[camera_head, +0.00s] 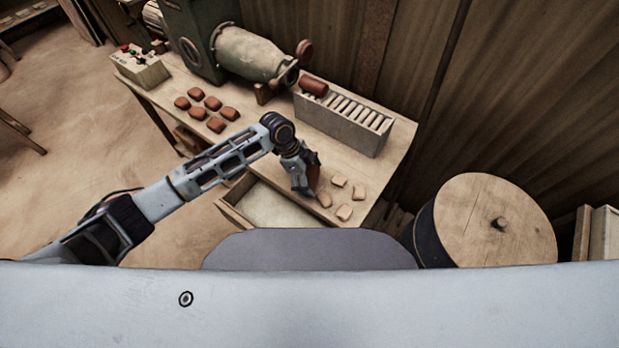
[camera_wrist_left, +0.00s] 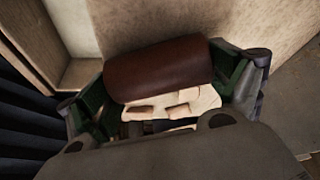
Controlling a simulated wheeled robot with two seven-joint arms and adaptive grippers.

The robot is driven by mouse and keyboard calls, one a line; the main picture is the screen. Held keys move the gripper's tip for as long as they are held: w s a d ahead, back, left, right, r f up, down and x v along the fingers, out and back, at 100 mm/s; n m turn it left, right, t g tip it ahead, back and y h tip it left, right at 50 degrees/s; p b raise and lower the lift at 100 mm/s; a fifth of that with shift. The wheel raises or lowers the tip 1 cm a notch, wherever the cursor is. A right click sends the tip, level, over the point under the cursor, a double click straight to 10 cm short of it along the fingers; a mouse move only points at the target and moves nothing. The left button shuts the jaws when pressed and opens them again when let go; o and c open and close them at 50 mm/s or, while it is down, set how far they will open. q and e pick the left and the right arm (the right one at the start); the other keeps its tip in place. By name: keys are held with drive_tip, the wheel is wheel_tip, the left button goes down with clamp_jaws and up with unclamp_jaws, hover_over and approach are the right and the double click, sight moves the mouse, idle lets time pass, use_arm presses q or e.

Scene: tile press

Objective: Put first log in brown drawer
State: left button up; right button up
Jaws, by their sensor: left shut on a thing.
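My left gripper (camera_head: 305,178) is shut on a brown log (camera_head: 314,171), above the table's front right edge. In the left wrist view, the same log (camera_wrist_left: 158,70) lies across between the green-padded fingers. An open drawer with a pale inside (camera_head: 262,208) sits under the table's front edge, just left of the gripper. Another, darker brown drawer (camera_head: 188,138) shows farther left under the table, partly hidden by the table top and the arm. A second brown log (camera_head: 314,85) lies at the left end of the slotted rack. My right gripper is not in view.
Several brown tiles (camera_head: 207,104) lie left on the table (camera_head: 262,112), and several pale tiles (camera_head: 340,181) lie right of the gripper. The grey slotted rack (camera_head: 335,125) and the green press (camera_head: 245,52) stand behind. A round wooden-topped drum (camera_head: 495,205) stands at right.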

sight(310, 176)
use_arm(q)
drive_tip(key=shift+r, duration=4.8)
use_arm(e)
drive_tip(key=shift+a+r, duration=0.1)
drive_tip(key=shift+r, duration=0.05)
